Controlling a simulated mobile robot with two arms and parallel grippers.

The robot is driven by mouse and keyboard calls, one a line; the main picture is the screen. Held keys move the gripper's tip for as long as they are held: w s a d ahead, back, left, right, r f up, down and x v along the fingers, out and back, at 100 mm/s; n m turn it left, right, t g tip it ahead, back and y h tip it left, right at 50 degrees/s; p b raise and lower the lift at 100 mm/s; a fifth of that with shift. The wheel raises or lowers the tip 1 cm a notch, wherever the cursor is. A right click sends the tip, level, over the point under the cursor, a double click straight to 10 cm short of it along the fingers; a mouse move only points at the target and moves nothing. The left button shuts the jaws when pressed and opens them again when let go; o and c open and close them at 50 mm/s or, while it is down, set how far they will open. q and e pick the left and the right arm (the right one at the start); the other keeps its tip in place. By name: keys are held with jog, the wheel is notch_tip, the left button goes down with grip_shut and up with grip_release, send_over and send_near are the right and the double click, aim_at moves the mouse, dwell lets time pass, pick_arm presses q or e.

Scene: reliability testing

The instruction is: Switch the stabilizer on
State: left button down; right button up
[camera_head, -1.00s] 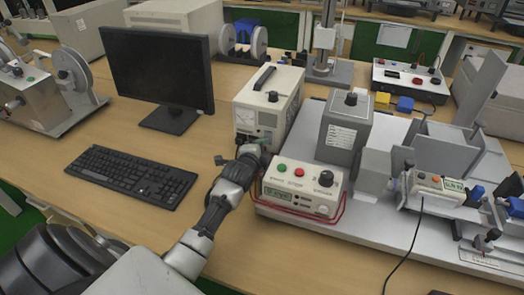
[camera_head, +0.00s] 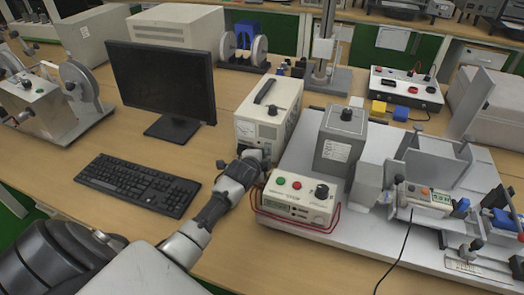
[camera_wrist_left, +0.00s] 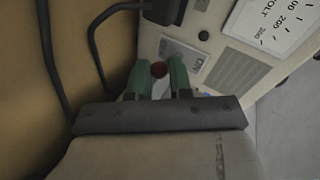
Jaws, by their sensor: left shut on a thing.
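The stabilizer (camera_head: 268,115) is a beige box with a dial meter and a black top handle, standing right of the monitor in the head view. In the left wrist view its front panel (camera_wrist_left: 235,75) shows a volt scale and an "ON" label. My left gripper (camera_head: 254,157) is at the lower front of the stabilizer. My right gripper is not in view.
A white control box (camera_head: 298,200) with green and red buttons and a black knob stands close right of my left gripper, with red wires. A keyboard (camera_head: 137,184) and monitor (camera_head: 161,85) are at left. Dark cables (camera_wrist_left: 97,45) hang close to the fingers.

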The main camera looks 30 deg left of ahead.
pick_arm(q)
jog(key=shift+w+a+r+g+h+p, duration=0.2)
jog(key=shift+r+g+p, duration=0.35)
jog(key=shift+g+p, duration=0.9)
jog(key=shift+w+d+r+g+h+p, duration=0.15)
jog(key=shift+r+g+h+p, duration=0.3)
jog(key=shift+g+p, duration=1)
jog(key=shift+w+a+r+g+h+p, duration=0.15)
jog(key=shift+r+g+p, duration=0.6)
jog(key=shift+p, duration=1.3)
jog(key=shift+s+f+g, duration=0.1)
jog(key=shift+f+g, duration=0.05)
jog(key=shift+g, duration=0.1)
jog(key=shift+d, duration=0.1)
jog(key=c, duration=1)
grip_release()
jog(key=shift+c, duration=0.2)
